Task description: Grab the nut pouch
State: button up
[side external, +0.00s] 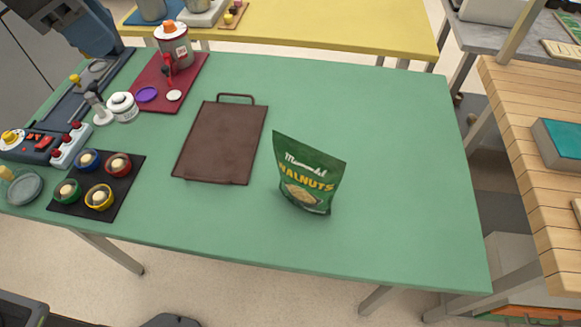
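The nut pouch (307,175) is a green bag with white lettering, the yellow word "WALNUTS" and a picture of nuts. It stands upright, leaning slightly, on the green table (400,190), right of the middle of the side external view. Nothing touches or covers it. My gripper does not show in this view, so I cannot see whether it is open or shut.
A brown board with a handle (222,140) lies just left of the pouch. Farther left are a black mat with small colored bowls (97,186), a red mat (192,88) with a canister (174,45), and a control box (42,143). The table right of the pouch is clear.

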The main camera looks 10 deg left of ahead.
jog(key=w+d+f+m+g, duration=0.1)
jog(key=w+d+m, duration=0.15)
jog(key=d, duration=0.35)
jog(key=w+d+f+m+g, duration=0.1)
jog(key=w+d+f+m, duration=0.1)
jog(key=d+m, duration=0.3)
jog(key=m+g+h, duration=0.1)
jog(key=m+g, duration=0.1)
jog(key=m, duration=0.1)
send_near(306, 145)
jog(key=x, duration=0.4)
jog(key=shift+d+f, duration=0.25)
jog(key=shift+d, duration=0.1)
jog(key=shift+x, duration=2.95)
jog(key=shift+a, duration=0.25)
jog(key=shift+c, duration=0.3)
grip_shut()
